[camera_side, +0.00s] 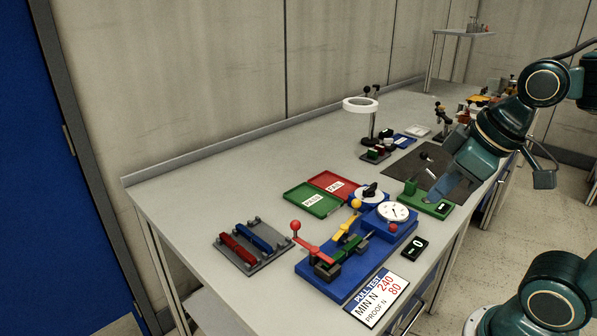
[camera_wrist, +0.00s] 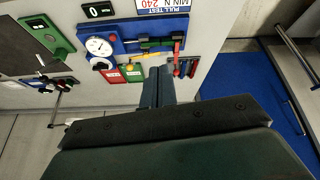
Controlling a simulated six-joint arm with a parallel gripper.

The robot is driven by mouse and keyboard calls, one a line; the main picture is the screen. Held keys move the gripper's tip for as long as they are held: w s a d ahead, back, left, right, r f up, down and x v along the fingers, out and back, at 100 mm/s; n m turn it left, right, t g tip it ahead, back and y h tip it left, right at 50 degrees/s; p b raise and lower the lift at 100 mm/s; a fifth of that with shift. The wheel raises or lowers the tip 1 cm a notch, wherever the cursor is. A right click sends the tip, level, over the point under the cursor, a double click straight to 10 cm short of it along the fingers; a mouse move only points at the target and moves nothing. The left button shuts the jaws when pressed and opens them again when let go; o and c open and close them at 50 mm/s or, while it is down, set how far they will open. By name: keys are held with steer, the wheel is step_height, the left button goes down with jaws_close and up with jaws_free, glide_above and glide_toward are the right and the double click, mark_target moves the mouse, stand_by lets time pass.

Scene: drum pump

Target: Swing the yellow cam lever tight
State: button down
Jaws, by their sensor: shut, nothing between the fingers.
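The yellow cam lever (camera_side: 345,230), with a yellow ball knob (camera_side: 356,204), stands tilted up from the blue pull-test fixture (camera_side: 330,283). In the wrist view the lever is small, near the fixture (camera_wrist: 128,45) and just beyond my fingertips, and its exact pose is hard to tell. A red lever (camera_side: 315,250) with a red ball (camera_side: 296,225) is on the fixture's left end. My gripper (camera_side: 432,190) is at the right, apart from the lever and above the green block (camera_side: 428,206). In the wrist view its fingers (camera_wrist: 158,72) are together and empty.
A dial gauge (camera_side: 393,212) sits on the fixture's right part. Green PASS (camera_side: 309,203) and red FAIL (camera_side: 337,180) trays lie behind it. A black display (camera_side: 415,247) and the pull-test sign (camera_side: 365,304) lie in front. A rack (camera_side: 270,259) stands left; the bench behind it is clear.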

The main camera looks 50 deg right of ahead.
steer(key=w+d+f+n+g+y, duration=0.25)
steer(key=w+d+n, duration=0.35)
steer(key=w+n, duration=0.3)
steer(key=w+d+f+n+t+y, duration=0.1)
steer(key=w+d+f+n+y, duration=0.1)
steer(key=d+f+n, duration=0.3)
steer(key=shift+w+d+f+n+t, duration=0.15)
steer(key=shift+d+n+t, duration=0.2)
steer(key=shift+d+n, duration=2.15)
steer(key=shift+d+m+y, duration=0.25)
steer(key=shift+d+m, duration=0.55)
steer(key=shift+m, duration=0.1)
steer(key=x, duration=1)
steer(key=shift+w+a+f, duration=0.1)
steer(key=shift+w, duration=0.35)
steer(key=shift+w+a+f, duration=0.1)
steer(key=shift+w, duration=0.4)
steer(key=shift+w+a+f, duration=0.15)
steer(key=shift+w+f, duration=0.05)
steer(key=shift+w, duration=0.75)
